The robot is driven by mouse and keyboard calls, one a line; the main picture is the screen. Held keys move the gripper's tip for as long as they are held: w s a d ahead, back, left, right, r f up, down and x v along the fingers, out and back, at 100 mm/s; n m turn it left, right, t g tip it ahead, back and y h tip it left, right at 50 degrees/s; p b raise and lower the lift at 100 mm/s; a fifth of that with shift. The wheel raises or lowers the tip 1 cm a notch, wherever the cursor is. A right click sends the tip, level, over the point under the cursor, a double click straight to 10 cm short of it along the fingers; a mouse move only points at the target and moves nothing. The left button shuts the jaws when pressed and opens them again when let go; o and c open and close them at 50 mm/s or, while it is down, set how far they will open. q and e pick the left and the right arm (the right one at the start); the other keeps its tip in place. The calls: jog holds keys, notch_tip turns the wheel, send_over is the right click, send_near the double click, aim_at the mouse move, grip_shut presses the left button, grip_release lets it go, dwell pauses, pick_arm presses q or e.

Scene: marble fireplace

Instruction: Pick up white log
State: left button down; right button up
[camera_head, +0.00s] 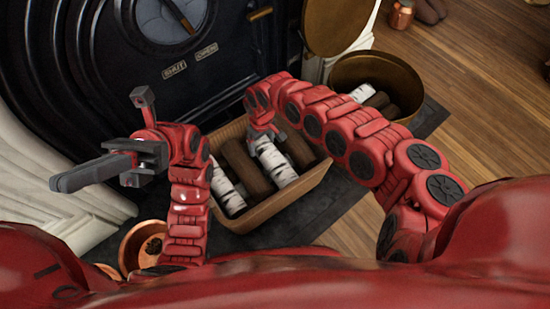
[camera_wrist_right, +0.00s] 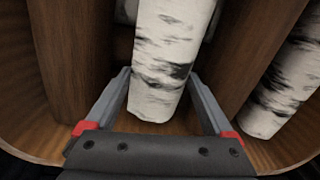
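White birch-bark logs with dark marks lie among brown logs in a wooden crate (camera_head: 290,204). One white log (camera_head: 272,160) is under my right gripper (camera_head: 262,132), which reaches down into the crate. In the right wrist view, my right gripper (camera_wrist_right: 160,90) is open, with one finger on each side of this white log (camera_wrist_right: 160,60). I cannot tell whether the fingertips touch it. Another white log (camera_wrist_right: 285,80) lies to the right. A white log (camera_head: 226,190) shows at the crate's left. My left gripper (camera_head: 75,180) is away from the crate; its finger gap is unclear.
The black stove front (camera_head: 225,75) stands behind the crate. A round brass container (camera_head: 412,78) with logs is at right, its lid (camera_head: 335,25) beside it. A copper pot (camera_head: 132,240) is near my left arm. Open wooden floor (camera_head: 480,110) lies right.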

grip_shut()
pick_arm(q)
jog(key=shift+w, duration=0.15)
pick_arm(e)
jog(key=shift+w, duration=0.1)
